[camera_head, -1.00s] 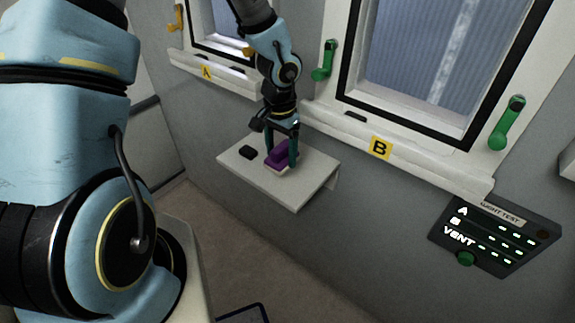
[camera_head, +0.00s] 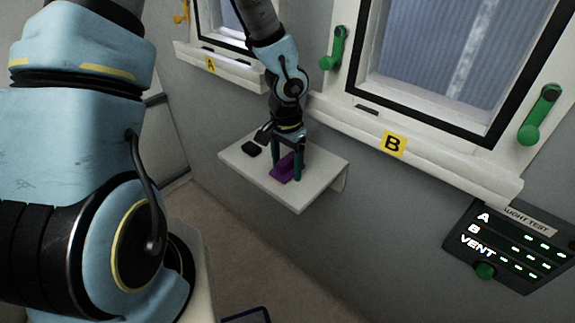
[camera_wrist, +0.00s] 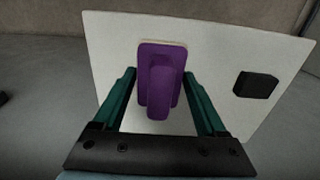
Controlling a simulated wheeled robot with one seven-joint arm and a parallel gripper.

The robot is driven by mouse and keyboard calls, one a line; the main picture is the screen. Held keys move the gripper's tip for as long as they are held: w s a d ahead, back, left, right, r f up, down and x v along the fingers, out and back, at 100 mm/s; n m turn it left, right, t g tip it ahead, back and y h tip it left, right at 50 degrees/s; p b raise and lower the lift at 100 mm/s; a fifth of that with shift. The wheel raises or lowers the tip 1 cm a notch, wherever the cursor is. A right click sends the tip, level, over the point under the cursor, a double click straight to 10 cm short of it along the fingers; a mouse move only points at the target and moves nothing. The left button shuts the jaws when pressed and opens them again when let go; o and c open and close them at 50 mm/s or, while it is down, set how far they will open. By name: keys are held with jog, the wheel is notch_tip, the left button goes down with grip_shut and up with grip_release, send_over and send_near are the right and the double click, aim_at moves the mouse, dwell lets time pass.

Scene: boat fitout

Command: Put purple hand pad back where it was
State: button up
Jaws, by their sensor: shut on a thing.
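The purple hand pad (camera_head: 285,168) is at the middle of the small white shelf (camera_head: 247,168) under the windows. In the wrist view the pad (camera_wrist: 149,62) is a flat purple rectangle with a raised grip, and a thin pale layer shows along its far edge. It looks flat on the shelf top or very close to it. My gripper (camera_head: 286,176) points down at the shelf, with one teal finger on each side of the pad. It is shut on the pad; the exact contact is hard to see.
A small black block (camera_head: 251,149) lies on the shelf, left of the pad in the head view. Window sills marked A (camera_head: 210,64) and B (camera_head: 393,145) run above the shelf. A control panel (camera_head: 511,246) is on the wall at right. The shelf's front is bare.

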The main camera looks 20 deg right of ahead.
aim_at(287, 159)
jog(key=o, duration=1.2)
jog(key=shift+o, duration=0.2)
notch_tip(287, 159, up, 12)
jog(key=shift+r, duration=0.1)
jog(key=a+r+n, duration=0.1)
jog(key=a+n, duration=0.4)
jog(key=a, duration=0.7)
jog(key=w+a+r+n+t, duration=0.1)
jog(key=a+n, duration=0.5)
jog(key=a, duration=0.7)
jog(key=shift+w+r+t, duration=0.25)
jog(key=shift+r+t, duration=0.05)
jog(key=shift+r, duration=0.45)
jog(key=shift+a, duration=0.1)
